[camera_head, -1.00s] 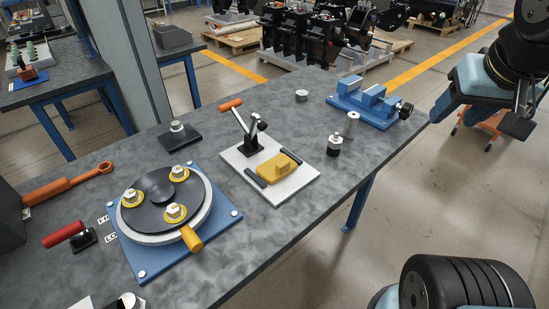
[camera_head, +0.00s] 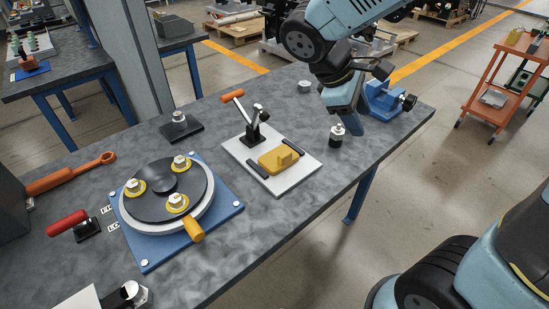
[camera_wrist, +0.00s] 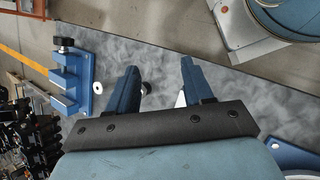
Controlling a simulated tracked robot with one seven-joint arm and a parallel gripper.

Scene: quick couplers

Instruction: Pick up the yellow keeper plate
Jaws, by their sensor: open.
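The yellow keeper plate (camera_head: 278,160) lies on a white base board (camera_head: 276,186) between two short black bars, with a raised block on its top. A toggle clamp with an orange handle (camera_head: 232,96) stands on the same board behind it. My gripper (camera_head: 354,122) hangs above the bench, to the right of the plate and apart from it. In the wrist view my gripper (camera_wrist: 160,78) has its two blue fingers spread, with no object held. The keeper plate cannot be made out in the wrist view.
A blue vise (camera_head: 385,98) stands behind my gripper; it also shows in the wrist view (camera_wrist: 72,82). A black fitting (camera_head: 337,135) stands between gripper and board. A round flange fixture (camera_head: 228,205) sits left of the board. The bench's front edge is near.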

